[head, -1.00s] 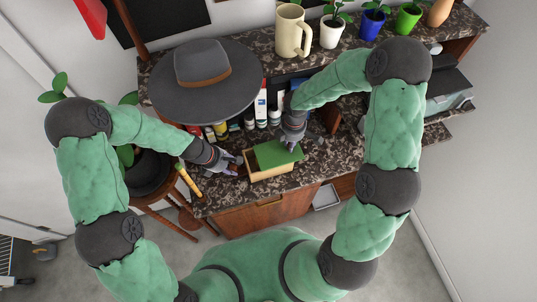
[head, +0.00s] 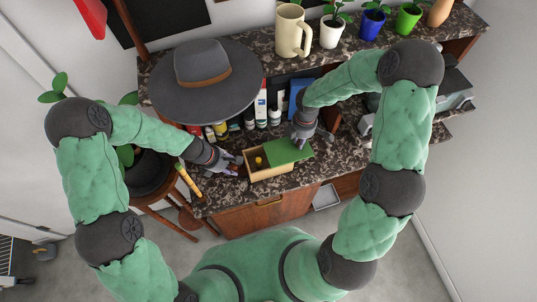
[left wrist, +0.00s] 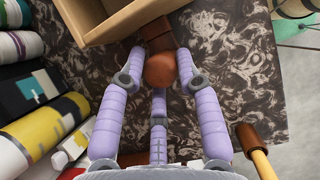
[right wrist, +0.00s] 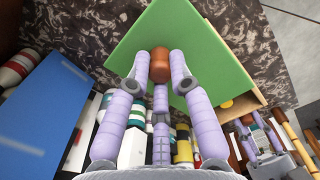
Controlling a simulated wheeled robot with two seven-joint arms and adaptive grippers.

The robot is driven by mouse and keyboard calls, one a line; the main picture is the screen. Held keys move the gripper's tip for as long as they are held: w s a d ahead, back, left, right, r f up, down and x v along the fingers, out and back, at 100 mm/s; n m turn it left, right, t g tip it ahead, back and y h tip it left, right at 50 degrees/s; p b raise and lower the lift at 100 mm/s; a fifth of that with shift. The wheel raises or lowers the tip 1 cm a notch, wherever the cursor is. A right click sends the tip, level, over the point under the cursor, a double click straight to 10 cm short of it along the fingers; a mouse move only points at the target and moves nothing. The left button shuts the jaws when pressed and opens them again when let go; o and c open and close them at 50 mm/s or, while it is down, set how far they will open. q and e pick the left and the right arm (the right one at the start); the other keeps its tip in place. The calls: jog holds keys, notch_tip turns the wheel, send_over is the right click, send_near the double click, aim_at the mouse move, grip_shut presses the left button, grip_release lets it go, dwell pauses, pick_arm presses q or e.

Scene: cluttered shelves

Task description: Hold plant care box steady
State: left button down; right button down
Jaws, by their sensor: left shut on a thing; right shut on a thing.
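The plant care box (head: 271,173) is a pale wooden box on the dark marbled counter, with a green lid (head: 289,150) shifted to the right. Its left part is open and a small yellow thing (head: 259,161) shows inside. My left gripper (head: 233,164) is at the box's left end, shut on a brown knobbed handle (left wrist: 160,70). The box wall (left wrist: 120,18) is just beyond it in the left wrist view. My right gripper (head: 299,142) is above the lid, shut on its brown knob (right wrist: 159,62). The lid (right wrist: 205,65) fills much of the right wrist view.
Several bottles and boxes (head: 262,108) stand behind the box. A grey hat (head: 205,80) lies to the back left. A blue book-like thing (right wrist: 45,105) is near my right gripper. A yellow-handled tool (head: 188,180) is by the counter's left edge.

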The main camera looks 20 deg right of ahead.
jog(key=shift+d, duration=0.45)
dwell(0.6)
jog(key=c, duration=1)
grip_release()
jog(key=shift+c, duration=0.2)
jog(key=shift+r, duration=0.1)
notch_tip(320, 180, up, 12)
